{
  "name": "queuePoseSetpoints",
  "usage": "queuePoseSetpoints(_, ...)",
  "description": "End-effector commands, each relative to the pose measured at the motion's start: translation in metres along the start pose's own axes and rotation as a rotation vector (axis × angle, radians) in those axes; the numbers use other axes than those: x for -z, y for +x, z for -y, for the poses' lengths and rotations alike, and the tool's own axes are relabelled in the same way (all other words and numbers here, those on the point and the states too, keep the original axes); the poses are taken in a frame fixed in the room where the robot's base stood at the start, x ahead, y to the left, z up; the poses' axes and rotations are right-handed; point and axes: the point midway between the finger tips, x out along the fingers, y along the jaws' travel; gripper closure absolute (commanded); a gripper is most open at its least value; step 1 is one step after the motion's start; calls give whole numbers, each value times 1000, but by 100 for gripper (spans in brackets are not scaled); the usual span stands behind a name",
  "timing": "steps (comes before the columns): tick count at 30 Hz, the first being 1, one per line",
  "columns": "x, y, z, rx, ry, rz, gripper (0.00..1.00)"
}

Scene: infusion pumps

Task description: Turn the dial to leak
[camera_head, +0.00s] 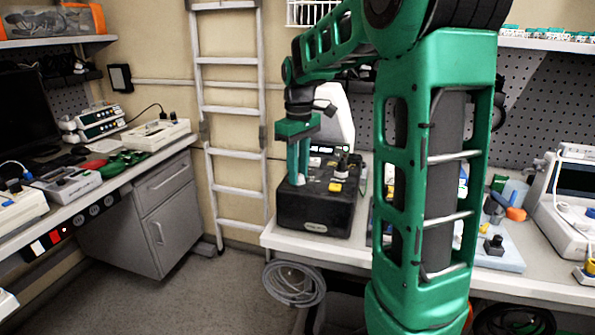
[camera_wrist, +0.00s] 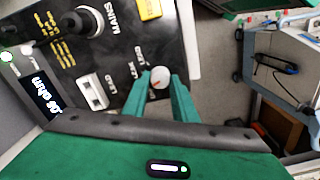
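The black tester box (camera_head: 312,210) stands on the bench in the head view, and its labelled panel (camera_wrist: 118,60) fills the upper left of the wrist view. A small pale round dial (camera_wrist: 160,78) with a reddish mark sits near the panel's edge, with small white labels beside it that are hard to read. My gripper (camera_head: 298,180) points down at the box. In the wrist view its green fingers (camera_wrist: 159,84) straddle the dial, one on each side. They look slightly apart from it, though contact is hard to judge.
A coiled cable (camera_head: 294,284) hangs below the bench front. My arm hides part of the bench.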

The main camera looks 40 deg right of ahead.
Motion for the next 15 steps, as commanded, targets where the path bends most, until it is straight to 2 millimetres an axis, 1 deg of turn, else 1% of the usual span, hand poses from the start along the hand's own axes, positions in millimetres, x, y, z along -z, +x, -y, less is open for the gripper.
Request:
queuePoseSetpoints(1,-2,0,-10,-1,4,-1,97)
queuePoseSetpoints(4,-2,0,-5,-2,6,-2,97)
queuePoseSetpoints(15,-1,-1,-4,-3,44,-3,97)
